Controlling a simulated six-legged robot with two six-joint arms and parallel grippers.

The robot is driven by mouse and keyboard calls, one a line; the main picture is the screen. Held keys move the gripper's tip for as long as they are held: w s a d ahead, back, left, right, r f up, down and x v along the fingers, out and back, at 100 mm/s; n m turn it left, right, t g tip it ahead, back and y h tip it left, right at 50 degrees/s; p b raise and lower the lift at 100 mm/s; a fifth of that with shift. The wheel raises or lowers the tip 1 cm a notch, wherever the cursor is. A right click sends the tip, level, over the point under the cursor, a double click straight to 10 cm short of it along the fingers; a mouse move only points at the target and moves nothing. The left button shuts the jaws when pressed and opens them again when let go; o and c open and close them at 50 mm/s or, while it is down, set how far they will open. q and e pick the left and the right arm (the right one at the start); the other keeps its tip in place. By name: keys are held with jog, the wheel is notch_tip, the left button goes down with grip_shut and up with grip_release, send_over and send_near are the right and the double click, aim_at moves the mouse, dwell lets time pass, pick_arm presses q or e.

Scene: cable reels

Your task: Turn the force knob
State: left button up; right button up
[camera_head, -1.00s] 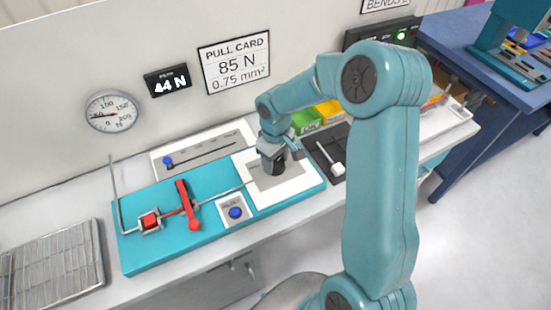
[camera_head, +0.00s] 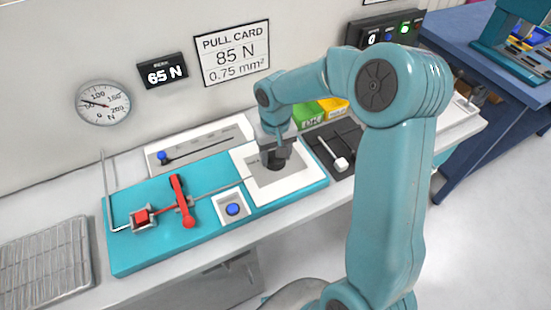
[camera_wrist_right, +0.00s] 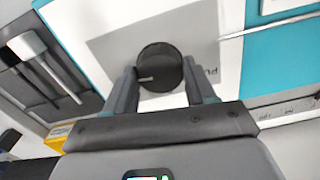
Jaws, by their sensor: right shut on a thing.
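The force knob (camera_wrist_right: 160,62) is a round black knob with a pale mark, on a white plate (camera_head: 295,184) at the right end of the teal board. My right gripper (camera_wrist_right: 160,84) is shut on it, one finger on each side. In the head view the same gripper (camera_head: 275,152) comes down over the knob and hides most of it. The small display (camera_head: 163,72) reads 65 N. The round dial gauge (camera_head: 103,103) hangs left of it. The pull card (camera_head: 232,53) reads 85 N, 0.75 mm². My left gripper is not in view.
The teal board (camera_head: 135,262) carries a red lever (camera_head: 181,201), a red clamp block (camera_head: 141,216) and a blue button (camera_head: 232,209). A wire rack (camera_head: 45,262) lies at the left. A black tray with a white-headed tool (camera_head: 341,164) and green and yellow boxes stand right of the knob.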

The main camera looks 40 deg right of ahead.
jog(key=m+b, duration=0.2)
jog(key=m, duration=0.2)
jog(key=shift+f+b, duration=0.1)
jog(key=shift+b, duration=0.2)
jog(key=shift+m+b, duration=0.8)
jog(key=shift+m, duration=1.2)
jog(key=o, duration=1.1)
jog(key=shift+c, duration=0.2)
notch_tip(320, 180, up, 17)
jog(key=p, duration=0.1)
jog(key=shift+f, duration=0.2)
